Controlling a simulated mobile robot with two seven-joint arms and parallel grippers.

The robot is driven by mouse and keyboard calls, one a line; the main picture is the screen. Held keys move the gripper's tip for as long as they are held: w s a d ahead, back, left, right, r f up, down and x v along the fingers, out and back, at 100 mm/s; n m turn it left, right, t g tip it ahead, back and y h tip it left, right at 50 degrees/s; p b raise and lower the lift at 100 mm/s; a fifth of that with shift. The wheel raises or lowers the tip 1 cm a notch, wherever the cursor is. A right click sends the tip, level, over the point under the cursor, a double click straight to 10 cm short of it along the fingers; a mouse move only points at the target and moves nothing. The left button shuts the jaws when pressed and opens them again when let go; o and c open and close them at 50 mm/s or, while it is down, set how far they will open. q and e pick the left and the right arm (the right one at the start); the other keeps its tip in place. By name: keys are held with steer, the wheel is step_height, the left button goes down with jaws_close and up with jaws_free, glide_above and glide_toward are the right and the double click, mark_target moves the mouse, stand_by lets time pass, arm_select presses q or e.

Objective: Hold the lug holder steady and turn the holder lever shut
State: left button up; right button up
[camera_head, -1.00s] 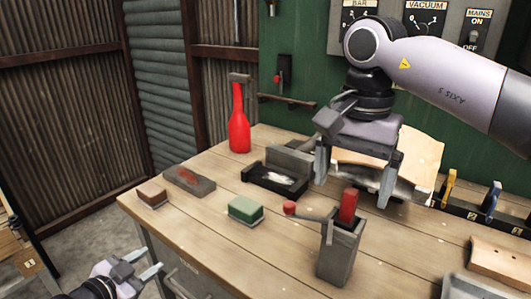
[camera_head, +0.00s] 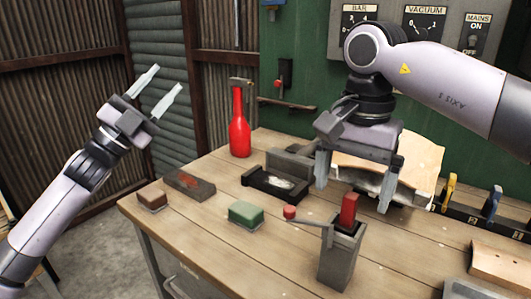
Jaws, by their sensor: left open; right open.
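The lug holder (camera_head: 338,262) is a grey upright block on the front right part of the bench. A red piece (camera_head: 348,212) stands up out of its top. The holder lever (camera_head: 308,218) sticks out to the left from its top and ends in a red knob (camera_head: 289,212). My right gripper (camera_head: 353,192) is open and empty, pointing down just above and behind the holder, apart from it. My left gripper (camera_head: 160,88) is open and empty, raised at the left, pointing up and right, well away from the holder.

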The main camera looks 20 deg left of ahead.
mark_target(345, 226)
arm_select(q)
steer(key=s+d+r+m+g+h, duration=0.1)
steer(key=s+d+m+g+h, duration=0.2)
steer(key=d+m+g, duration=0.7)
steer(key=s+d+r+m+g+h, duration=0.2)
steer(key=d+m+g+h, duration=0.2)
steer(key=d+m+g, duration=0.65)
arm_select(e)
steer(key=shift+f, duration=3.6)
arm_select(q)
step_height(345, 226, down, 9)
steer(key=s+d+m+t+y, duration=0.1)
steer(key=m+y, duration=0.4)
steer(key=y, duration=1.2)
steer(key=shift+s+d+f+y, duration=0.15)
steer(key=shift+s+d+y, duration=0.25)
steer(key=shift+s+d, duration=0.2)
steer(key=shift+m, duration=0.25)
